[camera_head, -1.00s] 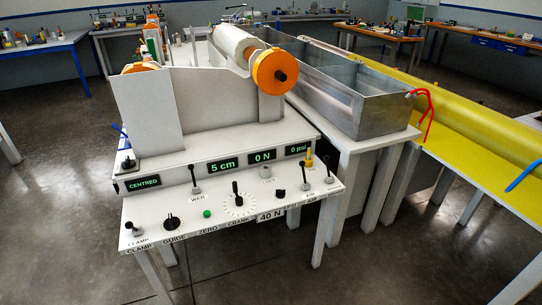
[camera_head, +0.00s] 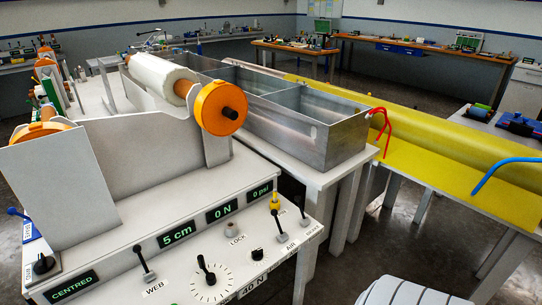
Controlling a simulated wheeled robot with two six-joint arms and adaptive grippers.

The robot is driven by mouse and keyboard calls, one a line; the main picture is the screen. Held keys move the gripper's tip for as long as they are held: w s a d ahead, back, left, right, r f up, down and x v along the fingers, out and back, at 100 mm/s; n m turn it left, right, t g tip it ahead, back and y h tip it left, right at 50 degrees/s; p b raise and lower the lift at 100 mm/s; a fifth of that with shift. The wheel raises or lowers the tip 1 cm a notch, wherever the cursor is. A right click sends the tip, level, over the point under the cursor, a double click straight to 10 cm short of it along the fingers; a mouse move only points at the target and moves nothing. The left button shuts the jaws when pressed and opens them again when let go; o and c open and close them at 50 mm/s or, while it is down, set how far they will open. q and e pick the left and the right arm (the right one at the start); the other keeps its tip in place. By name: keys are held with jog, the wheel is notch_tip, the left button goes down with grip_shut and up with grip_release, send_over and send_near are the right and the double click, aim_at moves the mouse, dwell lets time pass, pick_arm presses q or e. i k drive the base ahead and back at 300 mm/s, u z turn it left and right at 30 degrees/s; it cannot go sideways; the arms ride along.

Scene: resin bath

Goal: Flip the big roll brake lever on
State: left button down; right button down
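A white control bench carries the machine, with a slanted front panel (camera_head: 180,285) of small levers. At the panel's right end is a small upright lever (camera_head: 304,213); the label beside it looks like BRAKE but is too small to read surely. A lever with a black grip (camera_head: 280,230) stands left of it by the label AIR. A large white roll (camera_head: 160,76) lies on an orange core with an orange end disc (camera_head: 221,107). A blue-handled lever (camera_head: 17,212) sits at the far left; its purpose is unclear. Neither gripper is in view.
A long metal bath (camera_head: 300,125) on a white table stands behind the bench. Yellow sheeting (camera_head: 420,165) with red and blue hoses lies to the right. Readouts show CENTRED, 5 cm, 0 N and 0 psi. Open floor shows at right between the tables.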

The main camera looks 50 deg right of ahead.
aim_at(297, 198)
jog(key=z, duration=0.55)
jog(key=i, duration=0.8)
jog(key=z, duration=0.8)
